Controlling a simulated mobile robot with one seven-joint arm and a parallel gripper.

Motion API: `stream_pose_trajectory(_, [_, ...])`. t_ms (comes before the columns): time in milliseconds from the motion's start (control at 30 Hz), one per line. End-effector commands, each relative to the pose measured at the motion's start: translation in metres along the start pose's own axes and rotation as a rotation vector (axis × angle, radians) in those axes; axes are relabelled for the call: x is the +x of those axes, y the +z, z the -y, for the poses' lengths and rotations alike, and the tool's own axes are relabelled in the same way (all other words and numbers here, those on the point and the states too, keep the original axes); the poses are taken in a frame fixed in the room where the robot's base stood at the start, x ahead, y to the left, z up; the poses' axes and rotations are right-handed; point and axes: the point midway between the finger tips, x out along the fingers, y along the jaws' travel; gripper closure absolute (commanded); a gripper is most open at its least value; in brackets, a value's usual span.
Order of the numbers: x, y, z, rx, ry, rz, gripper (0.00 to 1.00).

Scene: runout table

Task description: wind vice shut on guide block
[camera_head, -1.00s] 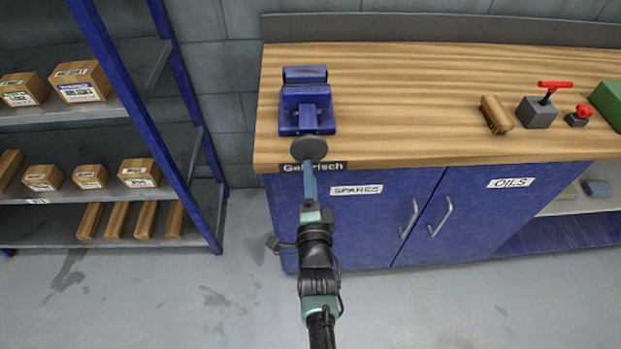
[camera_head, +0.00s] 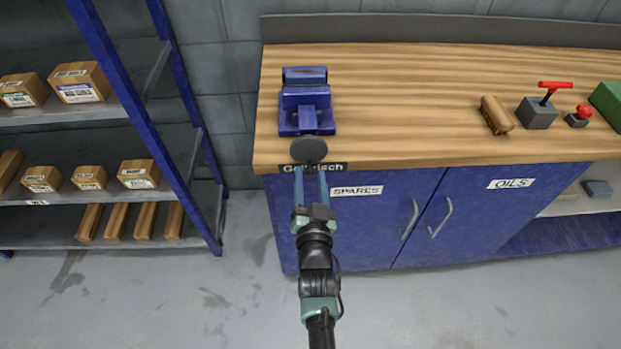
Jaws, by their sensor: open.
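The blue vice (camera_head: 307,112) is at the left end of the wooden bench top, by the front edge. I cannot make out a separate guide block between the jaws. A round dark grey disc (camera_head: 309,150), seemingly the vice's hand wheel, is at the front of the vice over the bench edge. My gripper (camera_head: 311,173) is just in front of and below the disc. Its two blue fingers are apart, with no object visible between them. I cannot tell whether the fingertips touch the disc.
The bench top (camera_head: 410,110) is clear right of the vice up to a brown brush (camera_head: 497,114). A grey block with a red T-handle (camera_head: 537,112), a red-knobbed piece and a green box stand farther right. A blue cupboard (camera_head: 375,225) is below; a shelf rack (camera_head: 100,60) stands left.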

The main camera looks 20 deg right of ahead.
Motion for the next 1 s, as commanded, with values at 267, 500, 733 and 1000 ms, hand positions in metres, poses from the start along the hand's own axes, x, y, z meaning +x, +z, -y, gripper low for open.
stream_pose_trajectory(267, [0.0002, -0.0002, 0.0007, -0.249, -0.001, 0.000, 0.50])
stream_pose_trajectory(500, [0.0002, 0.0001, 0.0002, -0.412, 0.000, -0.001, 0.50])
stream_pose_trajectory(733, [0.0002, 0.0001, 0.0009, -0.413, 0.000, 0.000, 0.52])
stream_pose_trajectory(1000, [0.0001, 0.0001, 0.0008, -0.411, 0.000, 0.000, 1.00])
